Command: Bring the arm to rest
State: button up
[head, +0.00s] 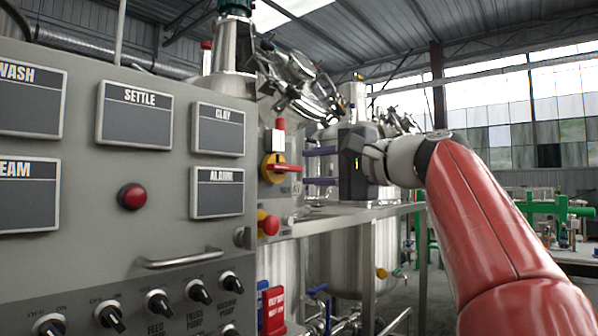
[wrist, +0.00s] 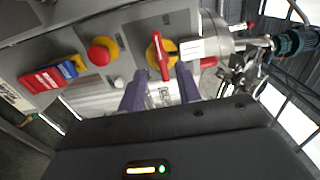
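My gripper (head: 306,167) is at the end of my red arm, right of the grey control panel (head: 80,245) in the head view. Its two purple fingers are apart with nothing seen between them; they also show in the wrist view (wrist: 160,75). The fingers point toward a red-handled rotary switch on a yellow disc (head: 274,168), on the panel's side face. In the wrist view the red handle (wrist: 160,55) lies just beyond the fingertips, and the fingers look clear of it.
A red push button on yellow (head: 268,223) sits below the switch; it is left of it in the wrist view (wrist: 101,52). Red tags (head: 272,308) hang lower. Steel tanks (head: 345,255) and pipework stand behind my gripper.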

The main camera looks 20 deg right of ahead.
jog(key=shift+v, duration=0.8)
jog(key=s+a+f+n+g+h, duration=0.1)
jog(key=a+f+h, duration=0.1)
jog(key=f, duration=0.4)
jog(key=s+a+f+g+h, duration=0.1)
jog(key=s+a+f+g, duration=0.1)
jog(key=f, duration=0.5)
jog(key=s+f+n+g+h, duration=0.2)
jog(key=s+f, duration=0.4)
jog(key=f, duration=0.5)
jog(key=s+f+n+g+h+p, duration=0.1)
jog(key=s+f+n+g+h, duration=0.1)
jog(key=s+f, duration=0.4)
jog(key=s+f+n+g+h+p, duration=0.1)
jog(key=s+f+n, duration=0.4)
jog(key=f, duration=1.2)
jog(key=s+g+h, duration=0.1)
jog(key=h, duration=0.1)
jog(key=shift+s+d+n+h, duration=0.2)
jog(key=shift+s+n+h, duration=0.1)
jog(key=shift+s, duration=0.1)
